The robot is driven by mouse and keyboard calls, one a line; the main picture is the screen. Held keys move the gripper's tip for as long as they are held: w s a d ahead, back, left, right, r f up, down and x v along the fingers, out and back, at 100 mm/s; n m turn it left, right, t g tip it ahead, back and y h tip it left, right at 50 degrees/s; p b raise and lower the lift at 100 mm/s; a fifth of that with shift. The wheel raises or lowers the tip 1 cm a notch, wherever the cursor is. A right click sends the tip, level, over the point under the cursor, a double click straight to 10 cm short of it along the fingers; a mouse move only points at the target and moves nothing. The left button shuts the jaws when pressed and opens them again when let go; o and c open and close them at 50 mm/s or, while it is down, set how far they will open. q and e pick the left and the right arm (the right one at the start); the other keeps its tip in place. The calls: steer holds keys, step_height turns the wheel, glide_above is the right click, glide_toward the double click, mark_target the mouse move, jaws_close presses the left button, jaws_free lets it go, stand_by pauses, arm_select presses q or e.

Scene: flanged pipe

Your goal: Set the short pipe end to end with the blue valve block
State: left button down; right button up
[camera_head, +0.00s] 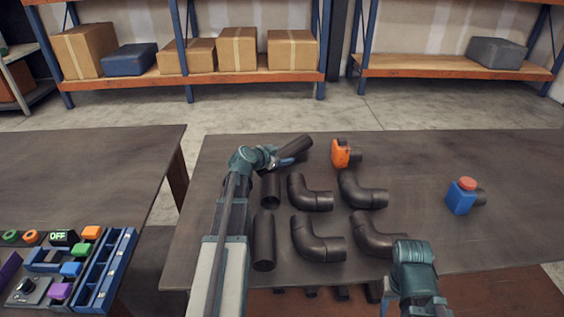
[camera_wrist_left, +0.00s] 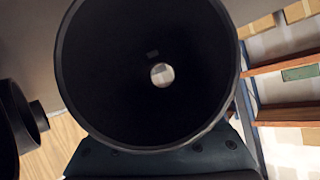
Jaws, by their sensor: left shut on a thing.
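My left gripper (camera_head: 288,159) is shut on a short dark pipe (camera_head: 296,147) and holds it tilted above the far left part of the table. In the left wrist view the pipe (camera_wrist_left: 150,80) faces the camera with its open round end, and the gripper body shows below it. The blue valve block (camera_head: 460,200), with a red cap and a dark pipe stub on its right side, stands on the right part of the table, well apart from the held pipe. My right arm comes in at the bottom right; its fingers cannot be made out.
An orange valve block (camera_head: 341,153) stands just right of the held pipe. Several dark elbows (camera_head: 318,240) lie mid-table, with a pipe (camera_head: 264,242) and another short pipe (camera_head: 270,189) left of them. The table around the blue block is clear. A second table (camera_head: 80,165) stands left.

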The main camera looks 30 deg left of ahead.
arm_select(q)
steer(key=shift+f, duration=0.1)
steer(key=shift+f, duration=0.15)
jaws_free()
steer(key=shift+r, duration=0.2)
steer(key=shift+s+r+p, duration=0.2)
steer(key=shift+s+p, duration=0.05)
steer(key=shift+p, duration=0.05)
steer(key=p+v, duration=0.5)
steer(key=v, duration=0.6)
steer(key=shift+s+r, duration=0.15)
